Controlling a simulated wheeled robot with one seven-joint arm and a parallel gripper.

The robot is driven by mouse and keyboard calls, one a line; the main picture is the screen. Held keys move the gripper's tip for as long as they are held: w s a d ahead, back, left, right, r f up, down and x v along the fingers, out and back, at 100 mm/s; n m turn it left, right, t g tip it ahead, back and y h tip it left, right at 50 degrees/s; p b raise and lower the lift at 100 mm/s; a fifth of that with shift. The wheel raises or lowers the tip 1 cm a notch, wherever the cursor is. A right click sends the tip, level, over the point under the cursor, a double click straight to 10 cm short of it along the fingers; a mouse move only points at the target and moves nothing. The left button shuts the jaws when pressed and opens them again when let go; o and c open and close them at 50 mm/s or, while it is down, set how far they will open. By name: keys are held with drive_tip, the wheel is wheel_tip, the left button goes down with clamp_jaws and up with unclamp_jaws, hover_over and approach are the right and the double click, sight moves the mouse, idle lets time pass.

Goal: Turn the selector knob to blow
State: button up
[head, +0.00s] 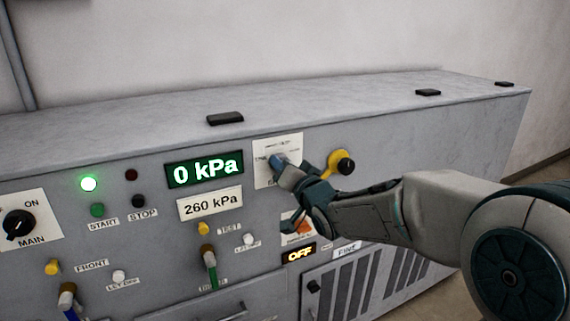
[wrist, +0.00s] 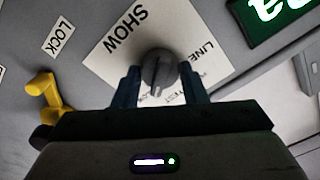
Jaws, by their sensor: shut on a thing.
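The grey selector knob (wrist: 158,68) sits on a white label plate (wrist: 185,30) in the wrist view. A light line on the knob points toward the bottom of that picture. "SHOW" and "LINE" are readable on the plate; other words are small or covered, and I cannot read "blow". My gripper (wrist: 160,82) is shut on the knob, one blue finger on each side. In the head view, my gripper (head: 282,168) reaches from the right to the white plate (head: 277,143) and hides most of the knob.
A green display (head: 204,170) reading 0 kPa is left of the plate. A yellow fitting with a black knob (head: 341,162) is close on its right. A yellow lever (wrist: 43,100) near "LOCK" shows in the wrist view. An OFF display (head: 299,253) is below my gripper.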

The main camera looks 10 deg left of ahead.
drive_tip(key=shift+f+m, duration=0.1)
drive_tip(key=shift+m, duration=0.8)
drive_tip(key=o, duration=1)
drive_tip(key=shift+c, duration=0.2)
drive_tip(key=v, duration=1.4)
drive_tip(key=shift+p, duration=0.45)
drive_tip(key=shift+a, duration=0.1)
